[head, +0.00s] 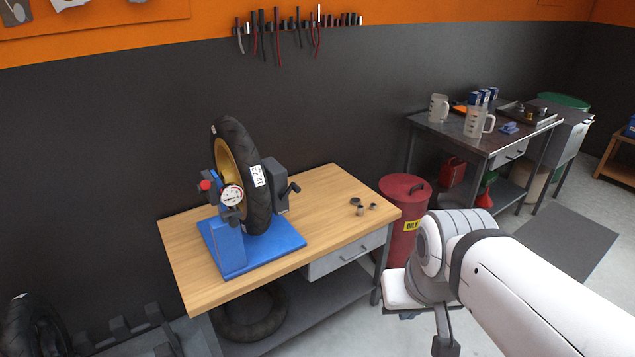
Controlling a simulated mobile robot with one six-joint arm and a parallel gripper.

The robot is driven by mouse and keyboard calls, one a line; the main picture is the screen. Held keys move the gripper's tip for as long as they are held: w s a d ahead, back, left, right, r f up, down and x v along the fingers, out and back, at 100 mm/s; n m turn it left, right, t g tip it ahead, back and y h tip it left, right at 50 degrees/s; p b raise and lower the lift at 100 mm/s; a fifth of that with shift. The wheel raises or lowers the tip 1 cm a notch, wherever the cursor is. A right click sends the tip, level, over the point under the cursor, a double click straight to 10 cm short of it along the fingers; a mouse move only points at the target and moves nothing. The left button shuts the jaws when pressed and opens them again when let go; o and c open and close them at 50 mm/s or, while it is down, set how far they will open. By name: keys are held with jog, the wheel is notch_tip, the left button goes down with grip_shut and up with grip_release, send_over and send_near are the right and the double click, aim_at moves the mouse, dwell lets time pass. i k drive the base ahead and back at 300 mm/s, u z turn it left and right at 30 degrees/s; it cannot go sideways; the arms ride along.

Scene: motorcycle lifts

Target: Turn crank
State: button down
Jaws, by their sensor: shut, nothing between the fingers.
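The crank (293,188) is a small black handle on the right side of a dark grey block on a blue wheel stand (225,247). The stand holds an upright motorcycle wheel (262,205) with a black tyre and a gold rim. A round dial gauge (232,195) and a red knob (205,186) are on its left side. My gripper (444,342) is partly in view at the bottom, below my white arm. It is shut and empty, well to the right of and apart from the crank.
The stand is on a wooden workbench (185,265) with small dark parts at its right. A red bin (400,205) stands between the bench and my arm. A metal table (447,130) with jugs is at the back right. A tyre (252,318) lies on the lower shelf.

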aim_at(292, 187)
jog(key=i, duration=1)
jog(key=z, duration=0.05)
